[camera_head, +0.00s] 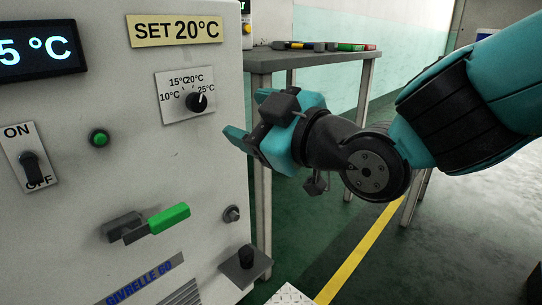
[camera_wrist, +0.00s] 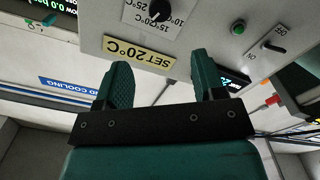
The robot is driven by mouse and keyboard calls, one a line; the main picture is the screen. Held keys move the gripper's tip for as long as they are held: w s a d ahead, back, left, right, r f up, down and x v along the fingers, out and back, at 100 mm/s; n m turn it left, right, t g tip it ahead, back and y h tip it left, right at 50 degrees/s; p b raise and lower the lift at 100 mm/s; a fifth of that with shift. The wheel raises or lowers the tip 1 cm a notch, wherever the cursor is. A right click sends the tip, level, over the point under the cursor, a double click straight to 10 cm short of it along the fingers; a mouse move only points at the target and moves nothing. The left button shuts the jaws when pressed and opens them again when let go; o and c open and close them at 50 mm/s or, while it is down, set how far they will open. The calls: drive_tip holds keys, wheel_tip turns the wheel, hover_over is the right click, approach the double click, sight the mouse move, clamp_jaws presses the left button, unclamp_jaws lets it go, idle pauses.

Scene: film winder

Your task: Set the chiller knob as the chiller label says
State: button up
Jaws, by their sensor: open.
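The chiller label (camera_head: 175,30) is a yellow plate reading "SET 20°C". Below it the black chiller knob (camera_head: 197,102) sits on a white dial plate marked 10, 15, 20 and 25°C. Its white pointer line leans up and right, seemingly towards 25°C. My gripper (camera_head: 249,116) is open and empty, to the right of the knob and apart from it. In the wrist view my gripper (camera_wrist: 160,62) shows its two teal fingers spread, with the upside-down label (camera_wrist: 140,52) between their tips and the knob (camera_wrist: 158,10) cut by the top edge.
The panel also bears a display (camera_head: 38,48) partly cut off, showing "5 °C", an ON/OFF switch (camera_head: 32,168), a green button (camera_head: 99,138) and a green-handled lever (camera_head: 160,220). A grey table (camera_head: 312,58) with tools stands behind my gripper.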

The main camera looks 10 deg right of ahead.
drive_tip(key=shift+b+v, duration=0.95)
drive_tip(key=shift+v, duration=0.65)
idle(1.1)
